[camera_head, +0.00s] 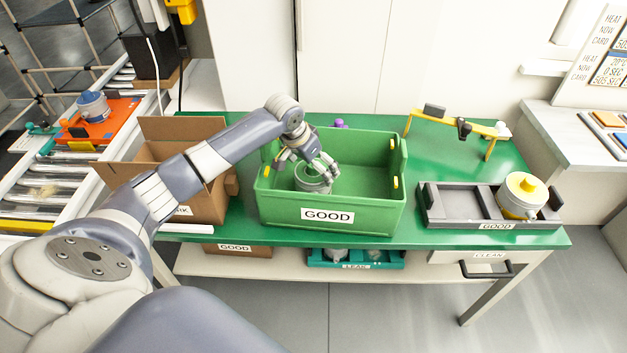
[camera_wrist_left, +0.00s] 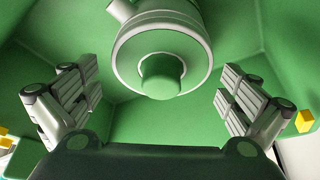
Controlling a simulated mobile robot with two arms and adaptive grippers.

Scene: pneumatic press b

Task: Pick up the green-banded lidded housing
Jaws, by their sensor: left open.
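The green-banded lidded housing (camera_head: 312,179) sits inside the green bin labelled GOOD (camera_head: 370,213), toward its left side. In the left wrist view the housing (camera_wrist_left: 162,45) shows a round green lid with a pale rim, a green knob in the middle and a short stub at its upper left. My left gripper (camera_head: 322,170) reaches down into the bin over the housing. In the left wrist view the fingers (camera_wrist_left: 160,100) are spread wide, one on each side, with the knob centred between them and no contact visible. My right gripper is out of view.
A cardboard box (camera_head: 200,205) stands left of the bin, under my arm. A grey tray (camera_head: 450,210) labelled GOOD holds a yellow-lidded housing (camera_head: 522,195) at the right. A yellow stand (camera_head: 455,122) is behind. The green table (camera_head: 395,240) is bare between bin and tray.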

